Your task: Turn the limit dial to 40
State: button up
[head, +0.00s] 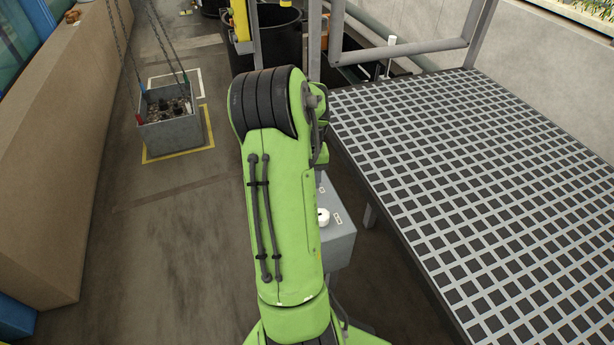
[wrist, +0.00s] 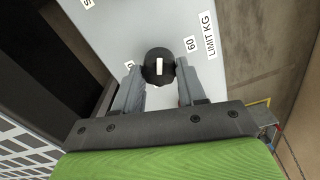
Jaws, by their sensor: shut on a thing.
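The limit dial (wrist: 158,66) is a round black knob with a white pointer bar, on a pale grey panel face (wrist: 125,25) in the wrist view. The bar stands nearly upright in the picture; which end points is unclear. A label reading 60 (wrist: 190,44) is to its upper right, beside the LIMIT KG label (wrist: 209,35). Another number label (wrist: 129,66) at its left is partly covered. My gripper (wrist: 158,74) is shut on the dial, one grey finger on each side. In the head view my arm hides the gripper and the dial.
In the head view a grey box (head: 341,238) with a white round part stands beside my arm. A grated platform (head: 480,190) fills the right. A grey bin (head: 168,130) hangs on chains at the left. Open floor (head: 150,240) lies between bin and arm.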

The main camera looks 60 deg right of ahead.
jog(key=shift+m, duration=0.7)
jog(key=o, duration=1)
jog(key=shift+o, duration=0.2)
jog(key=shift+r, duration=0.1)
notch_tip(320, 180, up, 16)
jog(key=p, duration=0.4)
jog(key=shift+f+p, duration=0.25)
jog(key=shift+p, duration=0.15)
